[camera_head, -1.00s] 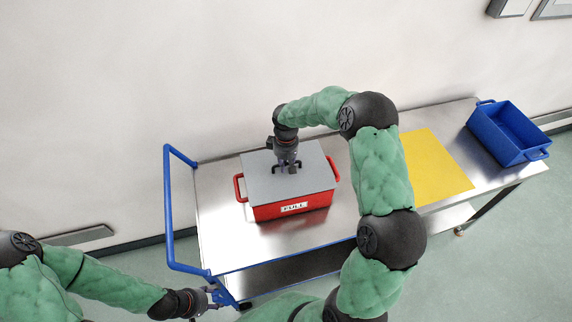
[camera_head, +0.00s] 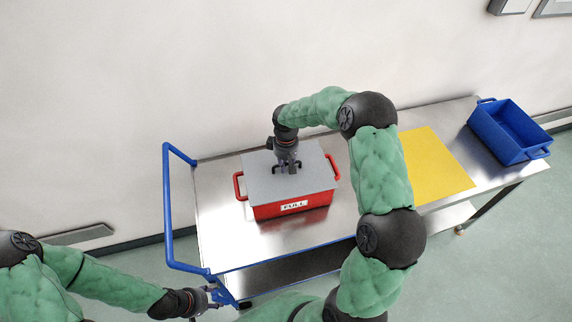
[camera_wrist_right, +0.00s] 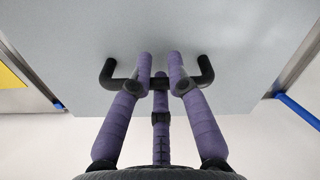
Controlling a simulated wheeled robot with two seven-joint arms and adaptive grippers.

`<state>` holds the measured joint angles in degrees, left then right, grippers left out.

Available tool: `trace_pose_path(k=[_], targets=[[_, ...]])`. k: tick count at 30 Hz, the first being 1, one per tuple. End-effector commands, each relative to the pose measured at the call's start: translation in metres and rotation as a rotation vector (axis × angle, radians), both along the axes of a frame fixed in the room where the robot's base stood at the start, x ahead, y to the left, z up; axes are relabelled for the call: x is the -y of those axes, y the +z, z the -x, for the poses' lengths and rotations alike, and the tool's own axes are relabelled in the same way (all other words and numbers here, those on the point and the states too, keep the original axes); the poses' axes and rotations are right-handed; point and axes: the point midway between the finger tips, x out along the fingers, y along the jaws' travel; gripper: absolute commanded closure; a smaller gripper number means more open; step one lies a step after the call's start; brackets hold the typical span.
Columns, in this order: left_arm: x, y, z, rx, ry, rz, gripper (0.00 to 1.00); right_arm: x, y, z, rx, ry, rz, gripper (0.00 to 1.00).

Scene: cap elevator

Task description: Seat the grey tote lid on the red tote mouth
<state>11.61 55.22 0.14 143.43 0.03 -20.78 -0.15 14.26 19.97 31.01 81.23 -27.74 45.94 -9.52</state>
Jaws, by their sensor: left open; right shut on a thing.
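The red tote (camera_head: 292,207) stands on the metal cart top, its white FULL label facing the front edge. The grey lid (camera_head: 258,183) covers the tote's mouth and looks level, close to the rim. I cannot tell whether a thin gap is left under it. My right gripper (camera_head: 287,168) is above the lid, shut on its black handle. In the right wrist view the purple fingers (camera_wrist_right: 160,78) close around the handle (camera_wrist_right: 203,72), with the grey lid (camera_wrist_right: 160,30) beyond. My left gripper (camera_head: 216,296) is open at the cart's near left corner, by the blue frame.
A yellow mat (camera_head: 435,165) lies on the cart top (camera_head: 225,235) right of my right arm. An open blue tote (camera_head: 512,135) stands at the far right end. A blue push handle (camera_head: 168,205) rises at the left end. The wall is behind.

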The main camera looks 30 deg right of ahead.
Motion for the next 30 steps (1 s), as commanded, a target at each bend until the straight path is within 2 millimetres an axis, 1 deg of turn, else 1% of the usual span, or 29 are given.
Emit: trace_pose_path(k=[1, 2, 3, 4, 5, 17, 30], targets=[[0.000, -0.001, 0.000, 0.000, 0.000, 0.000, 0.47, 0.000, -0.001, 0.000, 0.001, 0.000, 0.001, 1.00], [0.000, -0.001, 0.000, 0.000, 0.000, 0.000, 0.47, 0.000, -0.001, 0.000, 0.001, 0.000, 0.001, 0.80], [0.000, -0.001, 0.000, 0.000, 0.000, 0.000, 0.47, 0.000, 0.000, 0.000, 0.001, 0.000, 0.001, 0.68], [0.000, 0.000, 0.000, 0.000, 0.000, 0.000, 0.47, 0.000, 0.000, 0.000, 0.001, 0.000, 0.001, 0.60], [0.000, 0.000, 0.000, 0.000, 0.000, 0.000, 0.47, 0.000, 0.000, 0.000, 0.001, 0.000, 0.001, 0.55], [0.000, 0.001, 0.000, 0.000, 0.000, 0.000, 0.47, 0.000, 0.001, 0.000, 0.000, 0.000, 0.000, 0.55], [0.000, 0.014, 0.000, 0.000, 0.000, 0.000, 0.47, 0.000, 0.023, 0.000, 0.001, 0.001, 0.000, 0.55]])
